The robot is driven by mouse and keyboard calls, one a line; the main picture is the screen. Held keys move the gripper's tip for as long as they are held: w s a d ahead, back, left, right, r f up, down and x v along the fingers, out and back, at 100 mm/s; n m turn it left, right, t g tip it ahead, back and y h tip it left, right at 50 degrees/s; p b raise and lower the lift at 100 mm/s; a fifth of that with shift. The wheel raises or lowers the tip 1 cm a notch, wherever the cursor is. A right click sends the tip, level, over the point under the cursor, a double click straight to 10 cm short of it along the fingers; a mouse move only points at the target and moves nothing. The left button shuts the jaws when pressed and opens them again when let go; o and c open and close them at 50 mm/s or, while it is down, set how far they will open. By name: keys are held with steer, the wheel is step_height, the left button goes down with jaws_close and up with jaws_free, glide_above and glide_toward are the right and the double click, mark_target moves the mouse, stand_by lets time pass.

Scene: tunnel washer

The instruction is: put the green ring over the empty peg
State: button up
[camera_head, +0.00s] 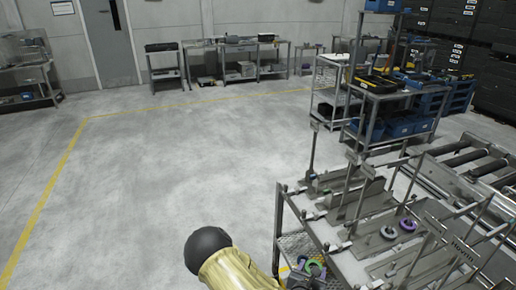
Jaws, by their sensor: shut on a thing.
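A green ring-like thing (315,267) shows low in the picture, among small coloured things beside the front edge of the grey worktable (330,235). It is partly cut off, and I cannot tell what holds it. A purple ring (407,225) and a grey ring (389,232) sit on flat plates on the worktable. Several thin upright posts stand there; which one is the empty peg is too small to tell. My arm, with a black joint and yellow cover, enters at the bottom and runs out of the picture. My gripper is not visible.
A roller conveyor (470,165) runs along the right, beyond the worktable. A shelf cart with blue bins (400,127) stands behind it. Benches (240,60) line the back wall. The grey floor (190,160) on the left is clear.

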step_height(320, 180, down, 5)
steer(key=s+a+n+t+y, duration=0.1)
steer(key=s+a+n+y, duration=0.1)
steer(key=n+y, duration=0.3)
steer(key=shift+a+f+y, duration=0.15)
steer(key=shift+a+y, duration=0.05)
steer(key=shift+y, duration=0.4)
steer(key=shift+s, duration=0.1)
steer(key=f, duration=0.2)
steer(key=s+f, duration=0.1)
steer(key=f, duration=0.2)
steer(key=shift+s, duration=0.2)
steer(key=shift+f, duration=0.1)
